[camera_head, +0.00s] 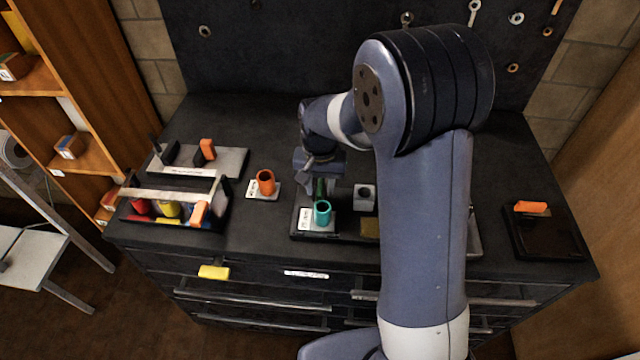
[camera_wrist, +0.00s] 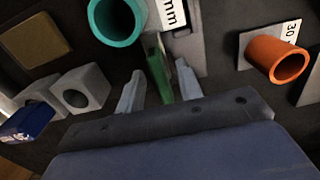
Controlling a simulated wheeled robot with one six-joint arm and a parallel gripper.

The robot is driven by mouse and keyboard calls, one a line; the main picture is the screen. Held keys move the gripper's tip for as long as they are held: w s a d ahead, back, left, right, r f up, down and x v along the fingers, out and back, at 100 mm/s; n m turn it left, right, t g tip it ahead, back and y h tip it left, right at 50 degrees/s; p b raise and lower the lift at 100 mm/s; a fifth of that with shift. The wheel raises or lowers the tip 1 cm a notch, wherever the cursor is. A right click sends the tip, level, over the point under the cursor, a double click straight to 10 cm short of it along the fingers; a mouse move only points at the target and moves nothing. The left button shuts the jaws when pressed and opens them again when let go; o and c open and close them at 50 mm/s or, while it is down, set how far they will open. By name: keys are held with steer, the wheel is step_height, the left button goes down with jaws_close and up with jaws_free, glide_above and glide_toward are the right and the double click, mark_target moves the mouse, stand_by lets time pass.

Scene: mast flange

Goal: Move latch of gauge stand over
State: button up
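The latch looks like a thin green upright piece (camera_wrist: 158,72) just beside the teal ring (camera_wrist: 117,20) of the gauge stand; it also shows small in the head view (camera_head: 320,188). The stand's teal ring (camera_head: 322,213) rises from a dark base with a white label (camera_head: 306,224). My gripper (camera_wrist: 160,70) is open, with one finger on each side of the green piece. Gaps show between the piece and both fingers. In the head view my gripper (camera_head: 319,182) is partly hidden by my own wrist. The latch's lower part is hidden.
An orange ring on a labelled plate (camera_head: 265,182) stands left of the teal ring. A grey holed block (camera_head: 365,197) stands to the right. A toolbox (camera_head: 128,210) and a plate with an orange handle (camera_head: 230,163) are at the left. My arm hides much of the bench's right half.

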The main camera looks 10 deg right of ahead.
steer(key=shift+c, duration=0.5)
jaws_close()
steer(key=shift+n, duration=0.3)
steer(key=n+b, duration=0.1)
steer(key=n, duration=0.2)
steer(key=shift+d+n, duration=0.15)
steer(key=shift+n, duration=0.15)
steer(key=n, duration=0.4)
steer(key=shift+w+d+n+b, duration=0.1)
steer(key=shift+d+n+b, duration=0.05)
steer(key=shift+n+b, duration=0.2)
steer(key=n, duration=0.4)
steer(key=shift+w+d+n, duration=0.1)
steer(key=shift+n, duration=0.15)
steer(key=shift+w+n+b, duration=0.15)
steer(key=shift+n+b, duration=0.25)
steer(key=shift+n, duration=1.8)
